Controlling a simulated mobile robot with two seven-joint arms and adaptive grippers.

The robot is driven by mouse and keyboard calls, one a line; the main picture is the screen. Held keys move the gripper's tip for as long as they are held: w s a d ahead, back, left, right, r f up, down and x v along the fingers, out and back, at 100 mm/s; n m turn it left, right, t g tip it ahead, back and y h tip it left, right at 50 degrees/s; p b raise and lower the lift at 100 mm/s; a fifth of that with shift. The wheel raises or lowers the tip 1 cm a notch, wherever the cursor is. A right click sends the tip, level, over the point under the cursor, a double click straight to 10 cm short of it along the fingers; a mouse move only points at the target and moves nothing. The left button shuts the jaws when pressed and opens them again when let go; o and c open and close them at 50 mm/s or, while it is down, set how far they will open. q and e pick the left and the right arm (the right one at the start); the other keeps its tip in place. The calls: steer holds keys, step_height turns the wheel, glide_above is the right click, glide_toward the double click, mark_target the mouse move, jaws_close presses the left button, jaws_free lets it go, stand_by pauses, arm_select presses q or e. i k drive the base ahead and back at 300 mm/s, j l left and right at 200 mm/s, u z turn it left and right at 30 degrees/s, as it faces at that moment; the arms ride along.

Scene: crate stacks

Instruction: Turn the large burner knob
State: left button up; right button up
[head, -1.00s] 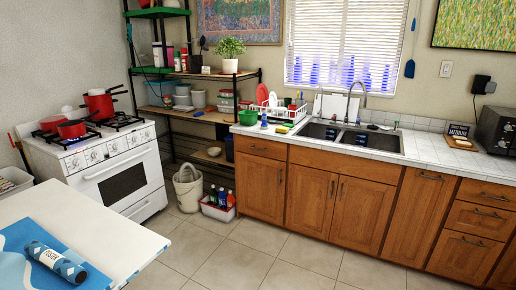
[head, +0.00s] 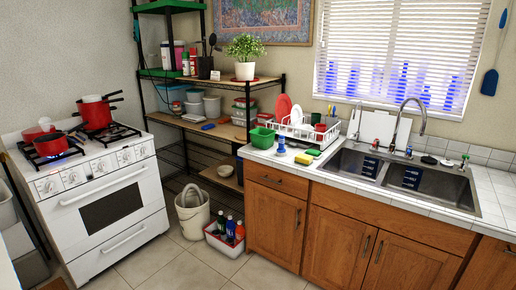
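The white stove (head: 115,215) stands at the left of the head view. Several white knobs run along its sloped front panel, such as one near the left end (head: 49,187) and one near the right end (head: 125,156). I cannot tell which is the large burner knob, as they look alike in size. A red pan (head: 58,145) sits on the front left burner, with a blue glow beneath it. Neither of my grippers is in view.
A red pot (head: 96,112) stands on a back burner, its dark handles sticking out. A shelf rack (head: 200,128), a white bucket (head: 193,212) and a bottle bin (head: 228,240) stand right of the stove. The tiled floor (head: 150,262) before the stove is clear.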

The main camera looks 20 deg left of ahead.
mark_target(49, 185)
steer(key=i+u, duration=0.2)
steer(key=u, duration=0.2)
steer(key=i+u, duration=0.2)
steer(key=u, duration=0.15)
steer(key=i+u, duration=0.2)
steer(key=u, duration=0.2)
steer(key=i+l+u, duration=0.15)
steer(key=u, duration=0.2)
steer(key=i+l+u, duration=0.1)
steer(key=i+u, duration=0.3)
steer(key=i+l+u, duration=0.15)
steer(key=u, duration=0.3)
steer(key=i+l, duration=0.25)
steer(key=i, duration=0.15)
steer(key=i+l, duration=0.25)
steer(key=i, duration=0.2)
